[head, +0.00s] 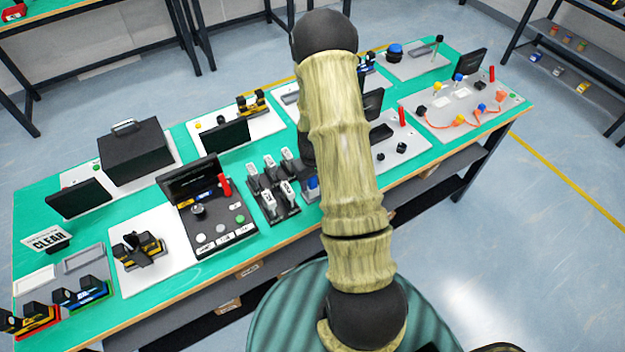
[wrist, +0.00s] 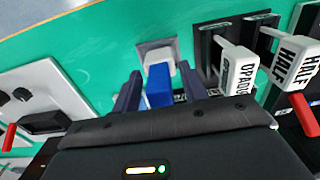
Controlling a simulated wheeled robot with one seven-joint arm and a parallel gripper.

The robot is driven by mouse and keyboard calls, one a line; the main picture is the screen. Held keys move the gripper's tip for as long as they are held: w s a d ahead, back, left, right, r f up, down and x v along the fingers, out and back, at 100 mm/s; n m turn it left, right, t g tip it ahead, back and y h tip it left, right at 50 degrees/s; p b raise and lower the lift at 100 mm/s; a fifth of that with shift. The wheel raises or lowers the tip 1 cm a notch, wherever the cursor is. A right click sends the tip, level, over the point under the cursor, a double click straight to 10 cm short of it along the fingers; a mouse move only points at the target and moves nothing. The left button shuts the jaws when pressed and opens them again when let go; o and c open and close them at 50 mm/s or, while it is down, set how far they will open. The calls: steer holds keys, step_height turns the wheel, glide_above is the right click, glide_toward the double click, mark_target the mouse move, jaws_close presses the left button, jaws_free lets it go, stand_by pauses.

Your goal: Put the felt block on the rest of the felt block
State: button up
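The felt block looks to be the blue block (wrist: 158,86) low in the middle of the wrist view. My gripper (wrist: 160,90) has its two dark fingers on either side of it, with narrow gaps showing, so it looks open around the block and not closed on it. A pale grey-white piece (wrist: 157,48) shows just beyond the block and seems to be its rest; I cannot tell whether the block touches it. In the head view a blue patch (head: 312,187) shows beside my arm, which hides the gripper.
A control panel (head: 213,225) with a red handle lies to the left. Green table top is bare beyond the rest.

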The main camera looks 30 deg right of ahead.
step_height(320, 180, up, 12)
steer(key=shift+r+b, duration=0.2)
steer(key=shift+b, duration=0.85)
steer(key=s+a+r+t, duration=0.2)
steer(key=s+a+r, duration=0.6)
steer(key=s+a, duration=0.4)
steer(key=shift+s+a+r+t, duration=0.15)
steer(key=shift+a+r+t, duration=0.2)
steer(key=shift+a, duration=0.45)
steer(key=shift+c, duration=0.3)
